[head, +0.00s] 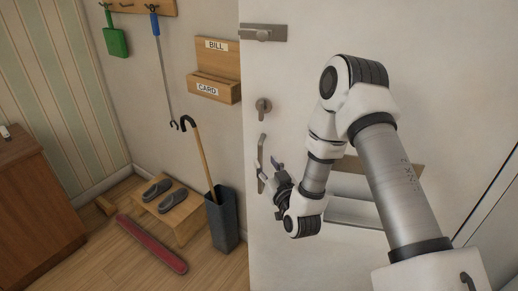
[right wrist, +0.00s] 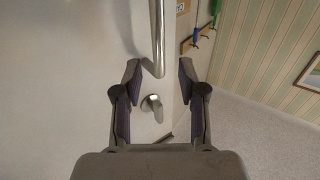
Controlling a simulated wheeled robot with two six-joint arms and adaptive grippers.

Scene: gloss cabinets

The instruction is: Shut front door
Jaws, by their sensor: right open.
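The white front door (head: 300,75) fills the middle and right of the head view. Its left edge stands in front of the side wall; how far ajar it is, I cannot tell. It carries a latch (head: 263,33) at the top, a round lock knob (head: 263,106) below, and a vertical metal pull handle (head: 261,152). The knob (right wrist: 152,104) also shows there. My left gripper is out of view.
A bill and card holder (head: 217,72) hangs on the wall left of the door. An umbrella bin (head: 223,220), a low stool with slippers (head: 172,215) and a red long object (head: 152,243) are on the floor. A wooden cabinet (head: 38,205) stands at far left.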

